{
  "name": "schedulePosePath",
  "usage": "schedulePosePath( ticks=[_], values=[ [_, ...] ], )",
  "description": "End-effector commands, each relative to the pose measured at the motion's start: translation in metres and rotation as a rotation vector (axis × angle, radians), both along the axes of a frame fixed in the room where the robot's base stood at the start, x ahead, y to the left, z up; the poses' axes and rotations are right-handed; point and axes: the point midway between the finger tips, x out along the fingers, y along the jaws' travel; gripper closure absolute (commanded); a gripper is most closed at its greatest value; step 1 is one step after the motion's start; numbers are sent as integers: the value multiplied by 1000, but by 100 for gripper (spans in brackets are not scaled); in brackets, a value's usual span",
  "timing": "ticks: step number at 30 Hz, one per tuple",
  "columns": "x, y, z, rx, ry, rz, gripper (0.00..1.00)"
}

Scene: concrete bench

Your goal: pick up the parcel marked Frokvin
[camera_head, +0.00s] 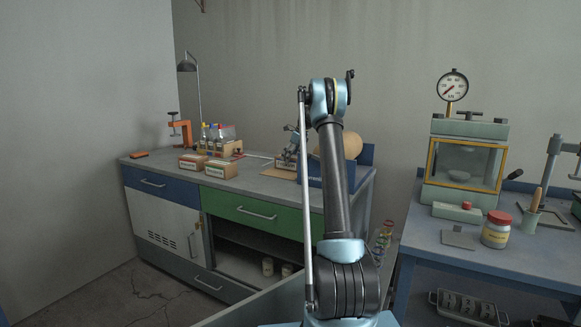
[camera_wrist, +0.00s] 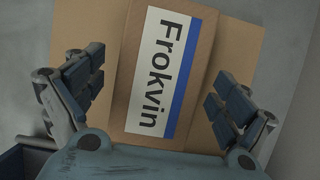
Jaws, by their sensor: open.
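The parcel marked Frokvin (camera_wrist: 198,70) is a brown box with a white label, a blue stripe and large black lettering. It fills the middle of the wrist view. My gripper (camera_wrist: 158,98) is open, with one finger on each side of the parcel and a gap showing on both sides. In the head view my gripper (camera_head: 290,158) is low over the right part of the bench top.
A flat tan sheet (camera_wrist: 240,50) lies under the parcel. Two other small labelled boxes (camera_head: 192,163) (camera_head: 221,169) stand left on the bench (camera_head: 255,184), by a bottle rack (camera_head: 228,148). A blue bin (camera_head: 365,155) and a round tan object (camera_head: 351,145) are close on the right.

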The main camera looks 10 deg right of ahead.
Motion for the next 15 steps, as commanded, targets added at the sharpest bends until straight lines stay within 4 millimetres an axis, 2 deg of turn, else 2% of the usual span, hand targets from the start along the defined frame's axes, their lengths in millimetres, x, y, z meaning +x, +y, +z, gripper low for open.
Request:
schedulePosePath(
  ticks=[4,11,15],
  values=[
    [3,5,-15,0,0,1,6],
    [4,6,-17,0,0,0,6],
    [4,6,-17,0,0,0,35]
  ],
)
